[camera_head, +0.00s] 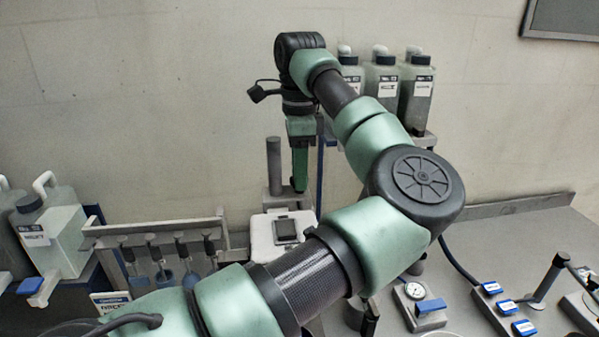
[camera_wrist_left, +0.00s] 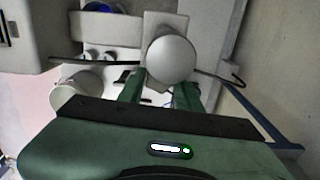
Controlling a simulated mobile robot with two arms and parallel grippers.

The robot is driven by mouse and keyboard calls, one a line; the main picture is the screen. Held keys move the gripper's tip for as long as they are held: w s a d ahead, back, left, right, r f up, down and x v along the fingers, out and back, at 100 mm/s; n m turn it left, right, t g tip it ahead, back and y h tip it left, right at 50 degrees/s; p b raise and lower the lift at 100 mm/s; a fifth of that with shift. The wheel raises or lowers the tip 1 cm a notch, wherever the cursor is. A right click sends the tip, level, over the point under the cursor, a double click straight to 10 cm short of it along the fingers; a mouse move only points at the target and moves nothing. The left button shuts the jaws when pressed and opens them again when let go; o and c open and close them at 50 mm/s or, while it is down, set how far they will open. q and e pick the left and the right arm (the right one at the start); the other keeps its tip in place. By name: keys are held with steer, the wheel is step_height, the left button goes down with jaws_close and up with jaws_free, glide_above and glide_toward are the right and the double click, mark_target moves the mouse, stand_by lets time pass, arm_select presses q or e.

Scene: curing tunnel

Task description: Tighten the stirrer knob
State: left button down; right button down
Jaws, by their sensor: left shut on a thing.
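My left gripper (camera_head: 299,184) points down beside a dark grey upright post (camera_head: 273,162) in the head view. Its green fingers stand above and behind a white device (camera_head: 262,240) with a dark square on top. In the left wrist view the fingers (camera_wrist_left: 158,90) are a little apart. A pale round top (camera_wrist_left: 170,58) covers the area between and beyond their tips. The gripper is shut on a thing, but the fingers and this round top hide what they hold. I cannot make out the stirrer knob clearly. My right gripper is out of view.
A rack (camera_head: 160,228) with several hanging tools stands left, beside a jug (camera_head: 60,235). Several bottles (camera_head: 382,80) stand behind my arm. A round dial (camera_head: 415,290) and blue-labelled blocks (camera_head: 507,306) lie at right. The wall (camera_head: 130,100) is close behind.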

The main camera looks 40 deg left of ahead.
arm_select(q)
steer(key=m+b, duration=0.2)
steer(key=shift+f+m, duration=0.2)
steer(key=shift+m, duration=0.2)
steer(key=shift+m+b, duration=0.5)
steer(key=shift+m, duration=0.4)
steer(key=m+b, duration=0.1)
steer(key=m, duration=0.1)
steer(key=shift+m, duration=0.3)
steer(key=shift+r+m+b, duration=0.15)
steer(key=shift+m+b, duration=0.2)
steer(key=shift+m, duration=1.15)
steer(key=c, duration=1)
jaws_free()
steer(key=shift+o, duration=0.2)
step_height(320, 180, up, 8)
steer(key=shift+f, duration=0.1)
